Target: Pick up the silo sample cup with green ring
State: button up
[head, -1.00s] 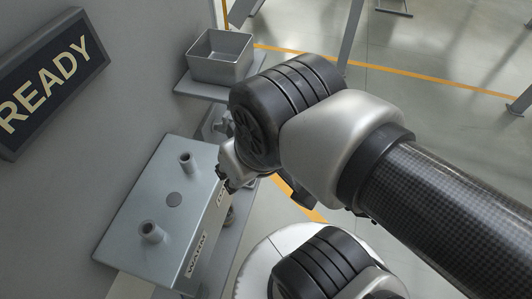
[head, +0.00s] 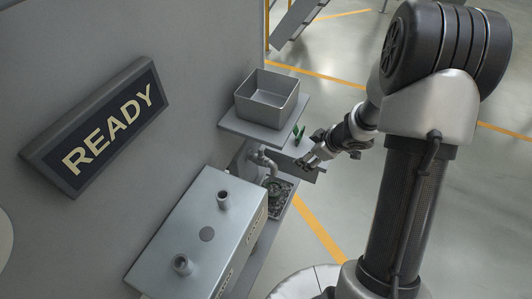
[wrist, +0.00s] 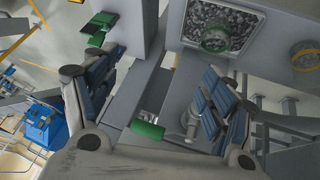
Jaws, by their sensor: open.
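In the wrist view a round thing with a green ring (wrist: 216,38) shows at the top, over a framed tray of dark grain-like pieces (wrist: 243,18); it looks like the sample cup. It is beyond and to the right of the gap between my fingers, apart from them. My gripper (wrist: 155,90) is open with nothing between its blue-padded fingers. In the head view my gripper (head: 308,158) is beside the shelf, right of the spout.
A green handle-like piece (head: 299,133) is close to my gripper, below the grey bin (head: 267,98). A green cylinder (wrist: 148,130) lies low between my fingers in the wrist view. A yellow-ringed round thing (wrist: 305,55) is at right. The grey box (head: 200,235) stands nearer; open floor is right.

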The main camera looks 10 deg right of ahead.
jog(key=s+a+f+n+g+y, duration=0.1)
jog(key=s+a+f+g+y, duration=0.2)
jog(key=f, duration=0.4)
jog(key=t+b, duration=0.1)
jog(key=b, duration=0.4)
send_near(273, 190)
jog(key=shift+s+a+r, duration=0.25)
jog(key=shift+a, duration=0.35)
jog(key=shift+s+a+r, duration=0.2)
jog(key=shift+s+a, duration=0.05)
jog(key=shift+a, duration=0.35)
jog(key=shift+b+x, duration=1.85)
jog(key=shift+x, duration=1)
jog(key=shift+s, duration=0.15)
jog(key=shift+r, duration=0.1)
jog(key=c, duration=1.3)
jog(key=shift+r, duration=0.1)
jog(key=shift+c, duration=0.3)
